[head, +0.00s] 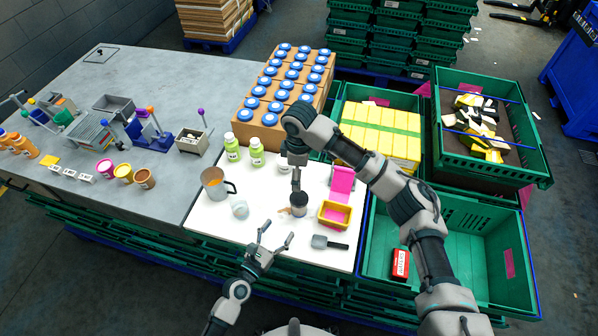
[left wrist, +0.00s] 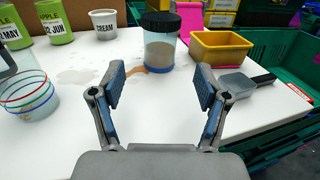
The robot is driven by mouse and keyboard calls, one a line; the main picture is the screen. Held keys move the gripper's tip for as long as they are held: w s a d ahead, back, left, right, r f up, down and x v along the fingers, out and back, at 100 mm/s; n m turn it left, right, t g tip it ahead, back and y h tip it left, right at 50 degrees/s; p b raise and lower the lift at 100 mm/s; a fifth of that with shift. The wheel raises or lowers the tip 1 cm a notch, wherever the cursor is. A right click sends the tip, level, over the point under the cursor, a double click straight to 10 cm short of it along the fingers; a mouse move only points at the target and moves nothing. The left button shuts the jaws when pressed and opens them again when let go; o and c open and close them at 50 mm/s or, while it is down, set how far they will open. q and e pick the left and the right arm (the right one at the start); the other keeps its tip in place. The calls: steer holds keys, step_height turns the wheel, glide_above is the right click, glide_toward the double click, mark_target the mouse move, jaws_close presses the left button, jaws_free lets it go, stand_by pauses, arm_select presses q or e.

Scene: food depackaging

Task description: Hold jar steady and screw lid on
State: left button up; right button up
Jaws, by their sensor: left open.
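A clear jar with beige contents (left wrist: 160,52) stands upright on the white mat, with a black lid (left wrist: 160,22) on its mouth. I cannot tell how tightly the lid sits. The jar (head: 300,208) also shows in the head view, below my right gripper (head: 297,186). The right gripper points straight down at the lid, its fingers thin and dark there; I cannot tell whether they touch it or how far they are apart. My left gripper (head: 273,238) is open and empty, in front of and left of the jar. Its spread fingers (left wrist: 165,88) face the jar in the left wrist view.
A brown spill (head: 287,211) lies beside the jar. A yellow tub (head: 334,214) and a grey scoop (head: 328,242) lie to the right. A clear cup (head: 240,210), an orange-filled mug (head: 214,184) and green bottles (head: 257,152) stand left and behind. Green crates (head: 470,240) border the right edge.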

arm_select(q)
steer(key=shift+v, duration=1.8)
